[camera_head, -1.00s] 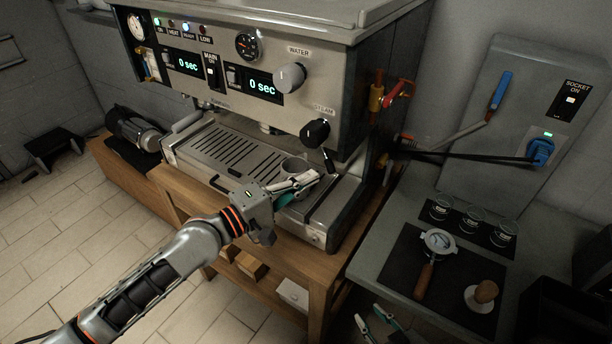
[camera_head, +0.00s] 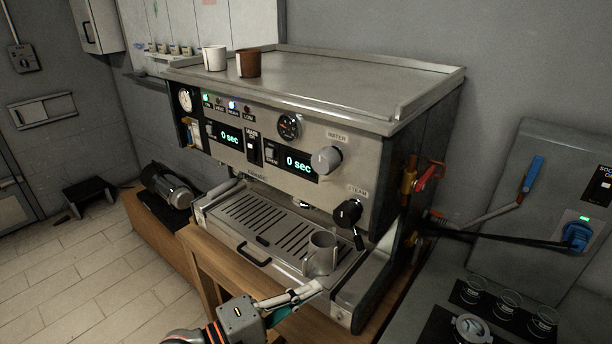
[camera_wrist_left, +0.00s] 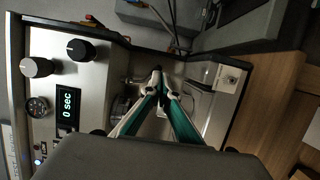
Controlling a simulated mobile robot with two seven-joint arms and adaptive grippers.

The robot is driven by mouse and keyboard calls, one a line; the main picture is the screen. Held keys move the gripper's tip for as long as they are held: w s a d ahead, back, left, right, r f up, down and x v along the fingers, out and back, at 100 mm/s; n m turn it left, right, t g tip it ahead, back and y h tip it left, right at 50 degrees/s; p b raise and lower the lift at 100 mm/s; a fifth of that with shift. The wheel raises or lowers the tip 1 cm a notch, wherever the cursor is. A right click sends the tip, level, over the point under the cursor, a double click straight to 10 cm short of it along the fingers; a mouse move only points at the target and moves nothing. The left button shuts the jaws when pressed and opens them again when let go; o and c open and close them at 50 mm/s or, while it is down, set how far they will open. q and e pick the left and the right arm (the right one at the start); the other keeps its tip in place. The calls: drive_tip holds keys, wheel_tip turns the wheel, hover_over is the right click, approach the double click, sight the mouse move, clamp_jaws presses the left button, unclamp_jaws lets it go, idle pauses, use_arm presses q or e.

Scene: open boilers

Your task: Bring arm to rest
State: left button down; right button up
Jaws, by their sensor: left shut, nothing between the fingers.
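My left gripper (camera_head: 296,297) is at the bottom of the head view, in front of the coffee machine's (camera_head: 330,208) drip tray (camera_head: 268,222). In the left wrist view its fingers (camera_wrist_left: 158,72) meet at the tips, with nothing between them. A metal cup (camera_head: 320,254) stands on the right part of the drip tray, just behind the fingertips in the head view. I cannot tell whether the fingers touch it. My right gripper is not in view.
Two cups, one white (camera_head: 214,58) and one brown (camera_head: 249,63), stand on the machine's top. At right, several small glasses (camera_head: 507,303) and a portafilter (camera_head: 472,329) are on the side counter.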

use_arm(q)
drive_tip(key=s+a+f+m+t+y, duration=0.1)
drive_tip(key=a+f+m+t+y, duration=0.15)
drive_tip(key=a+f+y, duration=0.4)
drive_tip(key=s+a+f+m+t+y, duration=0.1)
drive_tip(key=s+a+f+m, duration=0.15)
drive_tip(key=f, duration=0.75)
drive_tip(key=s+a+f+m+g+y, duration=0.2)
drive_tip(key=s+a+f+m+y, duration=0.3)
drive_tip(key=s+a+f, duration=0.4)
drive_tip(key=a+f, duration=0.3)
drive_tip(key=a, duration=0.1)
drive_tip(key=shift+f+m, duration=0.25)
drive_tip(key=shift+m, duration=0.15)
